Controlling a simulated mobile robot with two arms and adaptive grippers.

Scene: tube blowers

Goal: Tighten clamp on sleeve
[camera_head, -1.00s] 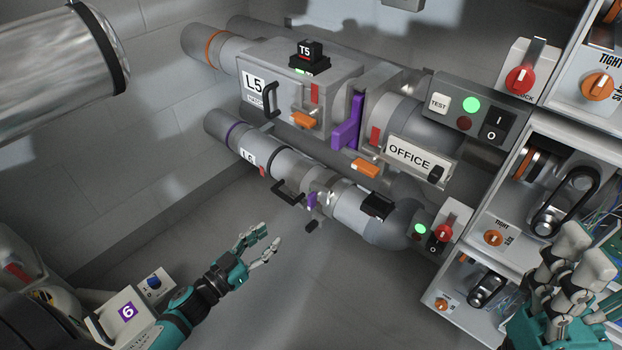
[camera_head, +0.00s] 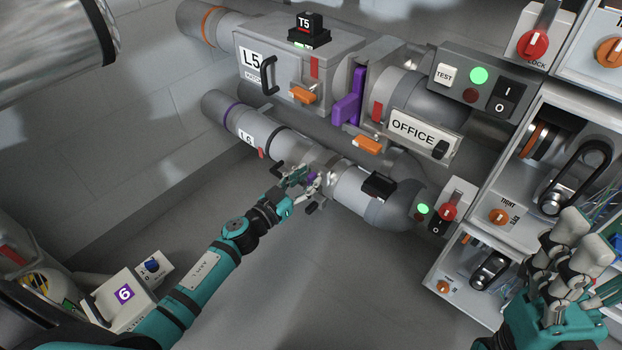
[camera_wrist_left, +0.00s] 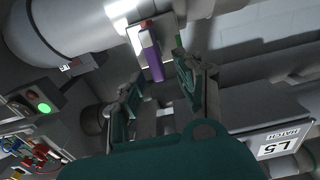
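The lower tube, labelled L6 (camera_head: 246,137), carries a metal clamp band with a small purple lever (camera_head: 312,177). In the left wrist view the purple lever (camera_wrist_left: 152,64) hangs from a bright metal band around the grey tube. My left gripper (camera_head: 300,184) is at this lever and partly covers it in the head view. In the wrist view its two fingers (camera_wrist_left: 156,88) are apart, one on each side of the lever's lower end, with nothing visibly held. My right gripper (camera_head: 566,250) is at the lower right, away from the tube; its finger gap is unclear.
The upper tube box L5 (camera_head: 300,68) has a larger purple lever (camera_head: 350,98) and orange latches. A panel with TEST button (camera_head: 446,75) and an OFFICE sign (camera_head: 412,128) stand right of it. Cabinets (camera_head: 530,200) line the right side. Floor below the tubes is clear.

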